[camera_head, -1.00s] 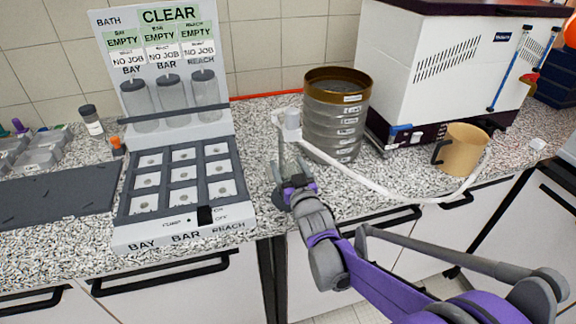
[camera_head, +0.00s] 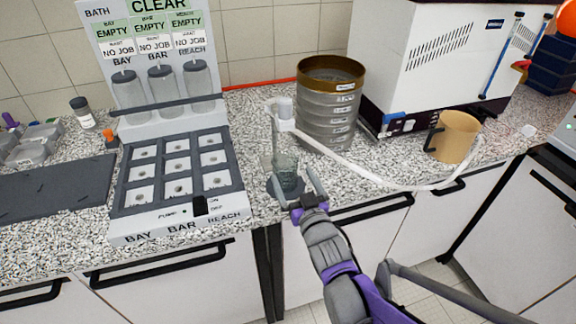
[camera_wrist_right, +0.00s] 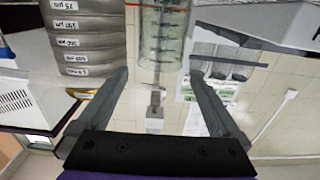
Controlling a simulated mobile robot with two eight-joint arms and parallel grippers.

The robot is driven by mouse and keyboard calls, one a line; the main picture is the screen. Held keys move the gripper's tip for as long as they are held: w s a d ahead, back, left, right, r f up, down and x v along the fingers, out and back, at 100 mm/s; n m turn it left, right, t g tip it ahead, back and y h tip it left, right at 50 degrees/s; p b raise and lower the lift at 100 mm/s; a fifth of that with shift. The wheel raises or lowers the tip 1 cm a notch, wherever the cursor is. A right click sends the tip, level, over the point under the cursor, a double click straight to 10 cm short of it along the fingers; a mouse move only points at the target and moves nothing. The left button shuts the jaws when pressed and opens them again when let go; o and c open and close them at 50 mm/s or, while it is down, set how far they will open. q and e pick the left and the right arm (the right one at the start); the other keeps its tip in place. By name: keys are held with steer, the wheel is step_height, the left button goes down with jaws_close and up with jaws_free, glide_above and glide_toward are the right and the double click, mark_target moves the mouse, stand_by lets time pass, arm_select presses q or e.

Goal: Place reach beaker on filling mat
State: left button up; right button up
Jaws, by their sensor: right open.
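My left gripper is in neither view.
A white tube (camera_head: 385,180) curves from the small spout stand (camera_head: 284,112) behind the beaker towards the tan jug (camera_head: 455,137). The sieve stack (camera_head: 327,115) stands behind it. The rack board (camera_head: 178,185) is at left. The front counter edge is close.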

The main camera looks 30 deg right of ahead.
steer(key=shift+v, duration=0.8)
steer(key=s+a+f+n+g+y, duration=0.1)
steer(key=s+a+f+g+y, duration=0.1)
steer(key=s+a+f+g, duration=0.4)
steer(key=s+a+f+n+g+y, duration=0.1)
steer(key=s+a+f+g+y, duration=0.1)
steer(key=s+a+f+g, duration=0.4)
steer(key=s+f, duration=0.3)
steer(key=s, duration=0.4)
steer(key=shift+n, duration=0.4)
steer(key=shift+f, duration=0.1)
